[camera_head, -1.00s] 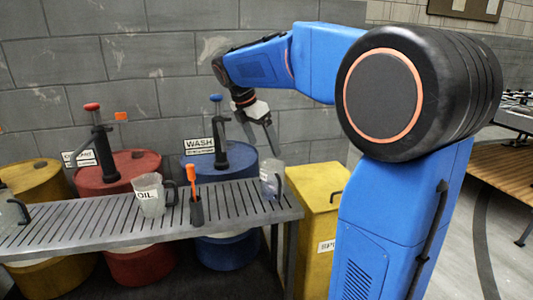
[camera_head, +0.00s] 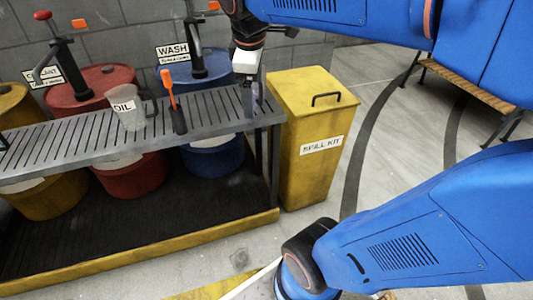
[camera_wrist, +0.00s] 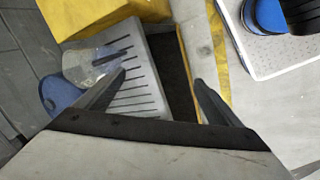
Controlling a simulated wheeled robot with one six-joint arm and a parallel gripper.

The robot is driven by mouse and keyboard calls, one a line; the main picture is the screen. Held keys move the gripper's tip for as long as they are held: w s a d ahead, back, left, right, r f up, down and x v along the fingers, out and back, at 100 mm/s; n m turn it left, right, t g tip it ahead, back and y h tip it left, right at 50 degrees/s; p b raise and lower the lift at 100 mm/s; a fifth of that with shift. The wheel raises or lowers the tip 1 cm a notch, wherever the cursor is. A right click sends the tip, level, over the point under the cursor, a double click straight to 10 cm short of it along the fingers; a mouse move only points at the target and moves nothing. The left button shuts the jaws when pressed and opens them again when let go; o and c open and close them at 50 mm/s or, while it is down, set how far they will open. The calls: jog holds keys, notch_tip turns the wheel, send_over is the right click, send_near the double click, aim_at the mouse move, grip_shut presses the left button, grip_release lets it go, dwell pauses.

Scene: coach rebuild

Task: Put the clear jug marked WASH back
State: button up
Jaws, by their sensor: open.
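A clear jug (camera_wrist: 88,66) stands at the right end of the grey slatted shelf (camera_head: 60,145). In the head view the jug (camera_head: 257,92) is mostly hidden behind my gripper (camera_head: 246,98), and no marking on it can be read. In the wrist view my gripper (camera_wrist: 160,80) is open and empty. The jug lies to the left of the jaws there, its edge by the left finger, not between the fingers. I cannot tell whether the finger touches it. A WASH sign (camera_head: 172,51) stands at the blue drum (camera_head: 205,75) behind the shelf.
A jug marked OIL (camera_head: 128,108) and an orange-handled tool in a black holder (camera_head: 178,115) stand on the shelf. A red drum (camera_head: 90,95) is behind it. A yellow SPILL KIT bin (camera_head: 310,150) is close by on the right. A bench (camera_head: 475,82) stands farther off.

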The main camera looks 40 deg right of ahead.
jog(key=s+a+f+m+t+y, duration=0.1)
jog(key=s+a+f+m, duration=0.1)
jog(key=s+f+m, duration=0.2)
jog(key=s+a+f+m+t+y, duration=0.1)
jog(key=s+a+f+m, duration=0.1)
jog(key=s+f+m, duration=0.3)
jog(key=shift+s+a+f, duration=0.25)
jog(key=shift+s+f, duration=0.55)
jog(key=shift+s, duration=0.95)
